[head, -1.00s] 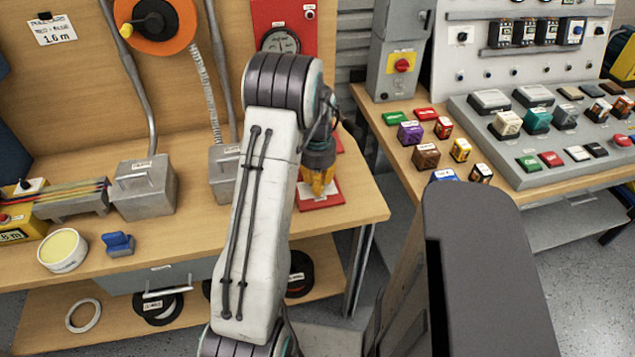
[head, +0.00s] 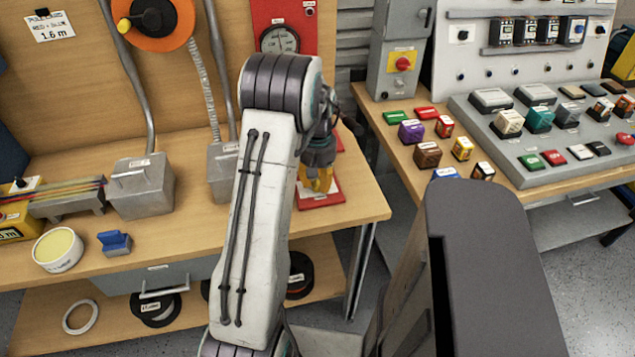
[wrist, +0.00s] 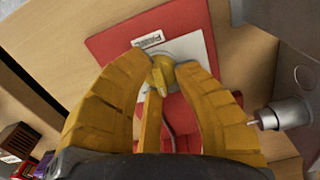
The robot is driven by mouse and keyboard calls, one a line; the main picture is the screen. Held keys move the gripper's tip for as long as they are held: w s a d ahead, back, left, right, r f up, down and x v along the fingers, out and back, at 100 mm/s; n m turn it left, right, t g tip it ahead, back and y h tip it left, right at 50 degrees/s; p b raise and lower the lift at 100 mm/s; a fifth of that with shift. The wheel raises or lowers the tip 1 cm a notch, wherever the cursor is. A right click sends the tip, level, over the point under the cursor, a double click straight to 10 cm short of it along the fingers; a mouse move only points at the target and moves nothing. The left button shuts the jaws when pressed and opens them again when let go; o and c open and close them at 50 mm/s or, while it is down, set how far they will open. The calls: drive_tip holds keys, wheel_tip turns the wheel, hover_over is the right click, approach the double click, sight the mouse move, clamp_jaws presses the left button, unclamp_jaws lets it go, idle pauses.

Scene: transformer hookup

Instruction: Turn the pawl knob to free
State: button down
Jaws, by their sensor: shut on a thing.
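The pawl knob (wrist: 163,72) is yellow and sits on a light plate on a red base (wrist: 112,46) in the wrist view. A small label (wrist: 148,40) stands beside it on the red base. My gripper (wrist: 164,82) has its yellow fingers closed around the knob, one on each side. In the head view my gripper (head: 318,180) points down over the red base (head: 335,192) at the bench's right end. There the knob is hidden behind the fingers and arm. The label's words are too small to read surely.
A metal cylinder with a thin tip (wrist: 284,115) is right of the fingers in the wrist view. A red panel with a round gauge (head: 280,40) stands behind the arm. A grey box (head: 223,170) is left of the arm. The second bench (head: 395,145) holds several coloured blocks.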

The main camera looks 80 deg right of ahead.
sight(317, 182)
drive_tip(key=n, duration=0.5)
drive_tip(key=shift+a+f+n+b, duration=0.1)
drive_tip(key=shift+f+n+b, duration=0.05)
drive_tip(key=shift+n+b, duration=0.2)
drive_tip(key=shift+n, duration=2.15)
drive_tip(key=c, duration=0.9)
unclamp_jaws()
drive_tip(key=shift+r, duration=0.6)
wheel_tip(317, 182, up, 11)
drive_tip(key=shift+f, duration=0.1)
